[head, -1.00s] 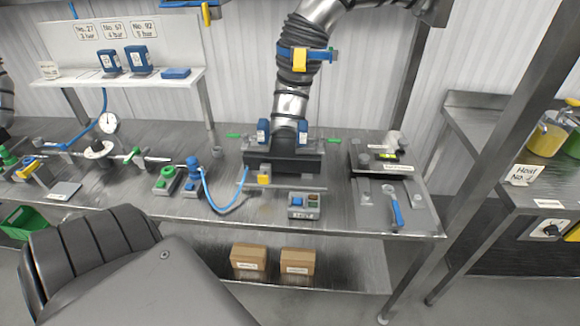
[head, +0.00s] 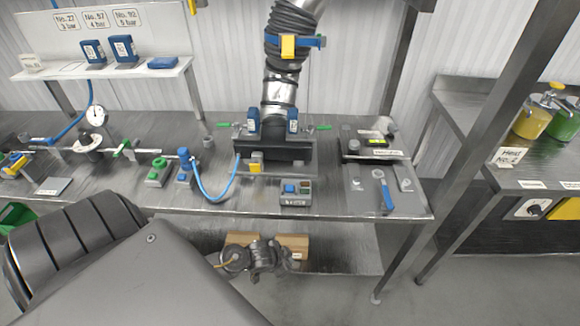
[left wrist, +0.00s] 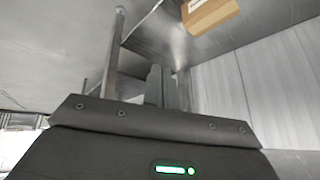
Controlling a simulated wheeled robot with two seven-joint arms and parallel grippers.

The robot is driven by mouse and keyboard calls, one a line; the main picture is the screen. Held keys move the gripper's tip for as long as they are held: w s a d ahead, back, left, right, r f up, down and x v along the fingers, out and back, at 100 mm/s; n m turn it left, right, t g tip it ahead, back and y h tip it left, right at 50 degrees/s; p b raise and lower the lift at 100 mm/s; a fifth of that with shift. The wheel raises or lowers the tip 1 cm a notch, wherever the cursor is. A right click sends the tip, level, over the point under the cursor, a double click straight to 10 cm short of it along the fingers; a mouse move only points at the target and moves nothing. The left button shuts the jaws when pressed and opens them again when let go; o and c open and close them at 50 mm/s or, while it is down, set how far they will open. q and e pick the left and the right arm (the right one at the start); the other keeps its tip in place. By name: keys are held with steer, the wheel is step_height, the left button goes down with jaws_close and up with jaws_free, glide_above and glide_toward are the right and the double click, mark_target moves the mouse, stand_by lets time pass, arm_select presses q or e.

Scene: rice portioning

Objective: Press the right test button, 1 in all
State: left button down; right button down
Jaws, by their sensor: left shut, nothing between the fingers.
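A small grey box with a blue button (head: 290,188) on its left and a darker panel on its right stands at the front of the bench. Its label is too small to read surely, and I cannot tell which part is the right test button. A green-topped unit (head: 157,168) and a blue-topped unit (head: 184,168) stand further left. My left gripper (head: 262,258) is below the bench's front edge, in front of the lower shelf, apart from the box. Its fingers (left wrist: 160,88) are shut and empty in the left wrist view. My right gripper is out of view.
Cardboard boxes (head: 295,243) lie on the lower shelf, partly hidden by my gripper; one shows in the left wrist view (left wrist: 210,12). A blue hose (head: 205,190) curves left of the button box. A plate with a blue-handled tool (head: 386,195) lies right. The bench front edge overhangs my gripper.

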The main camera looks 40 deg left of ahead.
arm_select(q)
steer(key=w+r+m+t, duration=0.1)
steer(key=w+r, duration=0.1)
steer(key=r, duration=0.7)
steer(key=w+r+m+t+h, duration=0.1)
steer(key=w+r+m, duration=0.1)
steer(key=r, duration=0.6)
steer(key=w+r+m+t, duration=0.1)
steer(key=w+r, duration=0.3)
steer(key=r, duration=0.5)
steer(key=shift+w+d+r+m+h+p, duration=0.15)
steer(key=shift+r+m+h+p, duration=0.2)
steer(key=shift+m, duration=0.35)
steer(key=a+r+m, duration=0.2)
steer(key=a+r, duration=0.6)
steer(key=r, duration=0.1)
steer(key=shift+w+a+g, duration=0.3)
steer(key=shift+w+g, duration=0.1)
steer(key=shift+f, duration=0.1)
